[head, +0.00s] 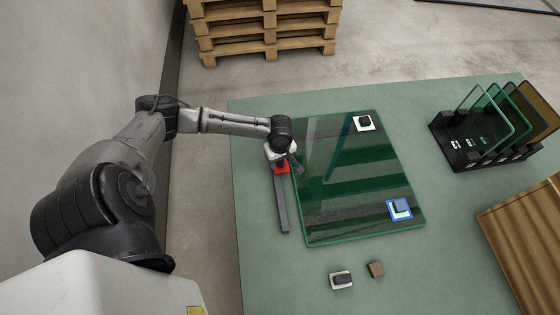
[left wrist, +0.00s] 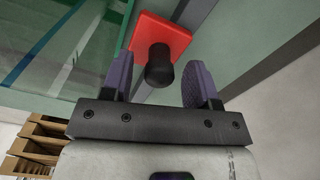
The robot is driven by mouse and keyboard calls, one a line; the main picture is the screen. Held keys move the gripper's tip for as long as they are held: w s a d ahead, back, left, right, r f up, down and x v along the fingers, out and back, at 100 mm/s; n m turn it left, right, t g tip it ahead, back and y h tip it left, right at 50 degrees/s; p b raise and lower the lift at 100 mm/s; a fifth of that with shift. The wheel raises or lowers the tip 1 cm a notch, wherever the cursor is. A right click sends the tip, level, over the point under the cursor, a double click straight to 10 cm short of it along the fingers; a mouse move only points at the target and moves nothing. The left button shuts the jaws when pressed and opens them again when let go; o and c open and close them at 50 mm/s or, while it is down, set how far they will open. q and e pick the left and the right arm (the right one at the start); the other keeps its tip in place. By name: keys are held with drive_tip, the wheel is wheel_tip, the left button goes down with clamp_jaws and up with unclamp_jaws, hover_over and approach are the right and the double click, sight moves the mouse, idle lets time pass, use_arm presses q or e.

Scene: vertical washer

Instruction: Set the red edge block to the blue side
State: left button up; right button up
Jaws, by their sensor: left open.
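The red edge block (head: 281,169) is at the left edge of the green glass sheet (head: 345,215), near the end of a dark grey bar. In the left wrist view the block is a red square plate (left wrist: 145,31) with a black round knob (left wrist: 159,66). My left gripper (head: 290,164) is over the block and partly hides it. Its fingers (left wrist: 160,82) are open, one on either side of the knob, with gaps visible. My right gripper is not in view.
The dark grey bar (head: 283,207) lies along the glass's left edge. A white square with a black knob (head: 364,123) is on the far glass. Small blocks (head: 341,280) (head: 376,268) lie in front.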

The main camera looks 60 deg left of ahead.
use_arm(q)
drive_tip(key=shift+f, duration=0.15)
drive_tip(key=shift+c, duration=0.4)
clamp_jaws()
